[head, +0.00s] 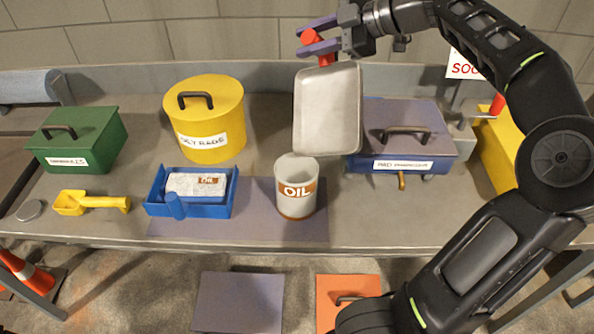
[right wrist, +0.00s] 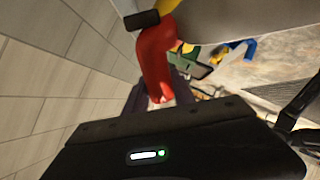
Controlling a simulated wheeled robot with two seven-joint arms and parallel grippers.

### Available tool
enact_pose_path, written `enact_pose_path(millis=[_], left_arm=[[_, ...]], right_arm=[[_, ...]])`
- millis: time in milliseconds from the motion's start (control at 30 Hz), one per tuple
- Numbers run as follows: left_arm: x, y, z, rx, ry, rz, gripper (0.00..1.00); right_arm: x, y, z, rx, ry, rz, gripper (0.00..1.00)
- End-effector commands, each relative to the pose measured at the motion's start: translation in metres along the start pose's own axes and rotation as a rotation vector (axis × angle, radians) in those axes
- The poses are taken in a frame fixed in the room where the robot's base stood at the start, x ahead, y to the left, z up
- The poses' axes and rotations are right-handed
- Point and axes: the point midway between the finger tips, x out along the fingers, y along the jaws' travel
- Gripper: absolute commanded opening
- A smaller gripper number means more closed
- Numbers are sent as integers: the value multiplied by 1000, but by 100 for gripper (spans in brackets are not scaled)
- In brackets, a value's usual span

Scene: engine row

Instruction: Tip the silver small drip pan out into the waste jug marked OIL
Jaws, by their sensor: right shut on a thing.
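The silver small drip pan (head: 327,110) hangs steeply tilted in the head view, its inner face toward me and its lower edge just above and behind the jug. My right gripper (head: 310,38) is shut on the pan's red handle (head: 318,46), at the top of the pan. The red handle (right wrist: 156,62) also shows in the right wrist view between the fingers. The white waste jug marked OIL (head: 296,195) stands upright on a grey mat, its open top facing up. I cannot see any liquid in the pan or flowing from it. My left gripper is not in view.
A blue tray (head: 188,211) with a white OIL-marked block is left of the jug. A yellow lidded bin (head: 208,110), green box (head: 78,142) and yellow scoop (head: 90,203) stand farther left. A blue-grey lidded box (head: 400,165) is close on the right.

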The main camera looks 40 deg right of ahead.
Motion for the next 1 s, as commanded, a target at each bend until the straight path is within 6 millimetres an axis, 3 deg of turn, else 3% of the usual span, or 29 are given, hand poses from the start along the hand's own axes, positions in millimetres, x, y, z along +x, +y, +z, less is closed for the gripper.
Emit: enact_pose_path(millis=[333,800,1000], left_arm=[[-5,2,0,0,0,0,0],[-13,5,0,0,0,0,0],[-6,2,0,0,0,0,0]], right_arm=[[-2,6,30,124,100,-10,0],[-6,10,93,388,298,-24,0],[-6,9,121,521,400,-26,0]])
